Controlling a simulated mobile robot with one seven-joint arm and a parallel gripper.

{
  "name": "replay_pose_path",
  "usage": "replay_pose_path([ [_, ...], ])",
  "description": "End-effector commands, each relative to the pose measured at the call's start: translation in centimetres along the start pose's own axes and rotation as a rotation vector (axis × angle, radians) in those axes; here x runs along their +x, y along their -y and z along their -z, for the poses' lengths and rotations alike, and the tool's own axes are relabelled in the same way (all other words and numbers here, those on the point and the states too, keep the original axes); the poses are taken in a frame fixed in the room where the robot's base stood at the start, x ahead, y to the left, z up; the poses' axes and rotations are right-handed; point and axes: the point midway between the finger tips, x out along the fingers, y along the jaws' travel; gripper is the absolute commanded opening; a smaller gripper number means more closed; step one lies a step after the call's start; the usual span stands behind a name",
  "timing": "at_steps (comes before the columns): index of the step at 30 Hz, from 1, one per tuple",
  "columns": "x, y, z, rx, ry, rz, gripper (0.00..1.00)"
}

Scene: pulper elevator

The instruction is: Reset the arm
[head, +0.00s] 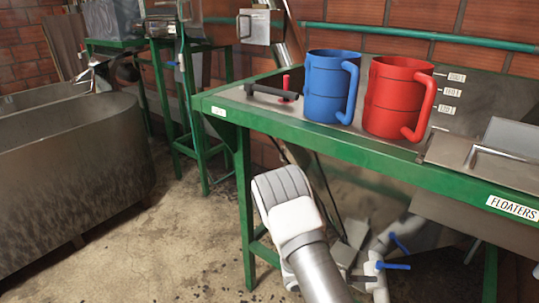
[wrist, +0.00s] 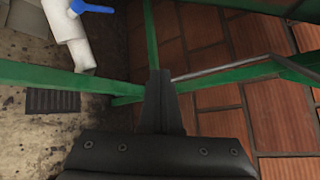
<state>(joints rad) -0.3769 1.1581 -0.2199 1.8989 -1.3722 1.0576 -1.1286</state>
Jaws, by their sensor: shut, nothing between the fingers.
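My arm shows at the bottom middle of the head view, low in front of the green-framed table (head: 335,141). Its white and grey links cover part of the space under the tabletop. My gripper (wrist: 158,80) shows in the wrist view as a dark shape with its fingers together and nothing between them. Behind it in that view are green frame bars (wrist: 40,75) and a tiled red-brown wall (wrist: 215,60).
A blue mug (head: 325,90) and a red mug (head: 390,98) stand on the table, beside a dark-handled lever (head: 275,93). White pipes with blue valve handles (head: 393,266) are below the table. A long metal tank (head: 70,180) stands left; concrete floor (head: 180,240) between is clear.

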Motion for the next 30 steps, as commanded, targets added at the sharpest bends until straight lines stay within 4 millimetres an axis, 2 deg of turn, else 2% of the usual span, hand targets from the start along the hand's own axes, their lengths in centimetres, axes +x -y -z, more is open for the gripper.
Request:
replay_pose_path([
  [3,-1.5,3.2,-1.6,0.213,-0.096,-0.007,0.00],
  [12,-5.4,10.4,-3.3,0.717,-0.340,-0.015,0.00],
  [19,-8.7,15.5,-3.7,1.088,-0.533,-0.015,0.00],
  [30,-14.6,22.7,-3.2,1.644,-0.866,-0.008,0.00],
])
